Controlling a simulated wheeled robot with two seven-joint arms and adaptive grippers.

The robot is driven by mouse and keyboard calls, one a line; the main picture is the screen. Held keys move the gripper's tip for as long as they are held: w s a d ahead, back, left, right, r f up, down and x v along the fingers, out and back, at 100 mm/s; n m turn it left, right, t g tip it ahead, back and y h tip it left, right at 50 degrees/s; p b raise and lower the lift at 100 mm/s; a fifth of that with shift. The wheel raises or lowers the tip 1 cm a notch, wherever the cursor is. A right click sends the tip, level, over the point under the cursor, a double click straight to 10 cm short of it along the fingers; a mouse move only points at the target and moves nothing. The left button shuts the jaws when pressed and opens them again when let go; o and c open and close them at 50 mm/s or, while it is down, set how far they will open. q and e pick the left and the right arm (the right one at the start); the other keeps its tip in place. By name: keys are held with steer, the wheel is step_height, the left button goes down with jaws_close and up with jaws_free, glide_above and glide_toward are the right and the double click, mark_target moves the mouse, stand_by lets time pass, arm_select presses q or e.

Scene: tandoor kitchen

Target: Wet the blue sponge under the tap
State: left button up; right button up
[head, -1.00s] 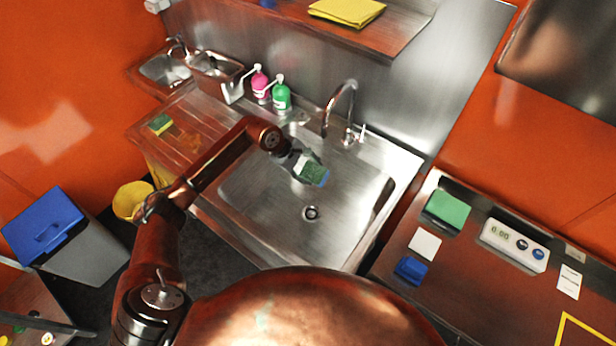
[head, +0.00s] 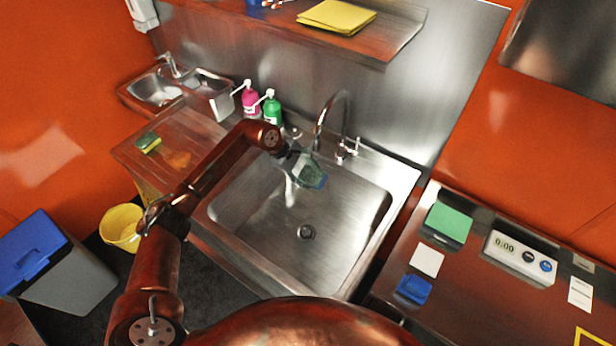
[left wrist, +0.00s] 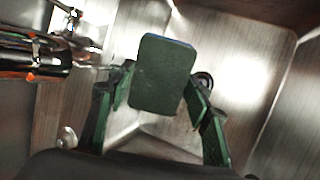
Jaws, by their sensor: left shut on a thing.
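My left gripper (head: 303,169) is shut on the blue sponge (head: 319,181) and holds it above the back part of the steel sink. The sponge has a dark green face and a blue edge; in the left wrist view the green face (left wrist: 161,78) shows between the two fingers (left wrist: 158,95). The tap (head: 339,96) arches at the back of the sink. Its spout end appears just above and behind the sponge in the head view; I cannot tell whether it is directly overhead. No water stream is visible. My right gripper is not in view.
The sink basin (head: 345,205) is otherwise empty, with a drain (head: 306,232). Pink (head: 250,101) and green (head: 271,110) pump bottles stand behind it. A yellow-green sponge (head: 148,143) lies on the left counter. A shelf (head: 300,32) overhangs the back.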

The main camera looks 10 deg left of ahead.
mark_target(310, 184)
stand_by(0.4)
arm_select(q)
steer(key=shift+s+p, duration=0.55)
steer(key=shift+s, duration=1.05)
steer(key=shift+s+a+p, duration=0.15)
steer(key=shift+s+p, duration=0.35)
steer(key=shift+s, duration=1.95)
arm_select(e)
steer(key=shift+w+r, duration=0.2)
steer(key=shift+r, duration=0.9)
arm_select(q)
steer(key=shift+s+a+r+p, duration=0.1)
steer(key=shift+s+r+p, duration=0.45)
steer(key=shift+s+r, duration=0.6)
steer(key=shift+s+r+p, duration=0.5)
steer(key=shift+s+r, duration=0.35)
steer(key=shift+s, duration=0.5)
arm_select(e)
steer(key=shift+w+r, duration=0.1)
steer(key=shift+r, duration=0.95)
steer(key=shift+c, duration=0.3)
